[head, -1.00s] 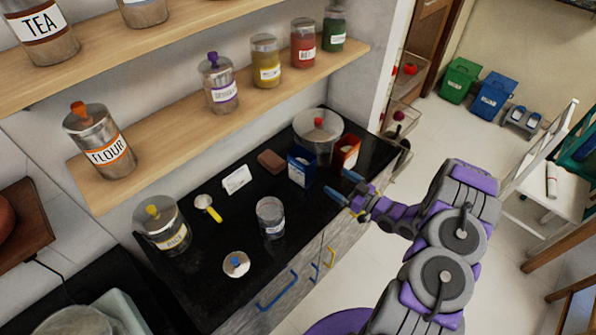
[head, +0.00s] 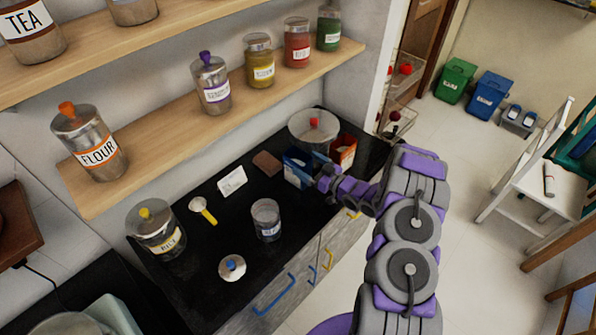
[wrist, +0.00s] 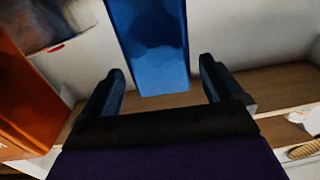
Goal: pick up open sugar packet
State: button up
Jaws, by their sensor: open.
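A blue packet (head: 291,170) stands on the black counter near its back right. A red-orange packet (head: 346,150) stands just to its right. No label on either is readable, so I cannot tell by name which holds sugar. My gripper (head: 311,174) is at the blue packet, partly covering its right side. In the wrist view, the blue packet (wrist: 152,45) shows between my two open fingers (wrist: 162,78), with a gap on each side. The orange packet (wrist: 25,100) is at the left edge, outside the fingers.
A lidded glass jar (head: 302,133) stands close behind the packets. A brown block (head: 267,163), a white card (head: 232,181), a yellow-handled scoop (head: 203,210) and an open glass jar (head: 266,220) lie left of my gripper. A shelf of jars (head: 230,115) runs above.

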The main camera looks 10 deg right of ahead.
aim_at(288, 153)
jog(key=shift+b+x, duration=0.55)
jog(key=shift+x, duration=2)
jog(key=shift+s+a+f, duration=0.1)
jog(key=shift+c, duration=0.3)
jog(key=c, duration=0.3)
grip_shut()
